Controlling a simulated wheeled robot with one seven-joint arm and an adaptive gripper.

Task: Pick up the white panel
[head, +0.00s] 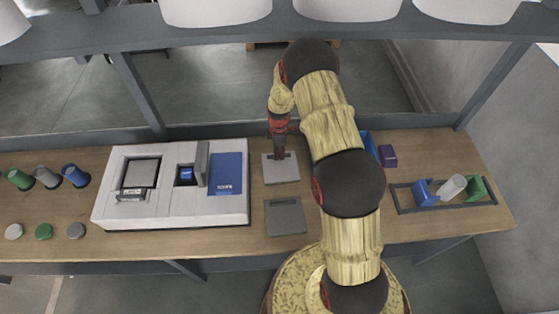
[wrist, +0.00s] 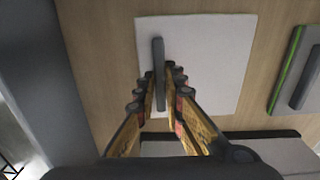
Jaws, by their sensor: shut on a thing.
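The white panel (head: 283,172) is a flat light square on the wooden table, just right of the large white case. It has a grey bar handle, seen in the wrist view, where the panel (wrist: 215,60) looks pale and flat. My gripper (head: 279,154) points down over the panel. In the wrist view my gripper (wrist: 163,75) has its fingers on both sides of the handle, shut on it. Whether the panel touches the table or is slightly raised, I cannot tell.
A darker grey panel (head: 285,216) lies in front of the white one. The white case (head: 120,205) with inserts stands left. A purple block (head: 387,156) and a black frame (head: 447,208) with coloured blocks are right. Several cups and discs lie far left. A rail runs behind the table.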

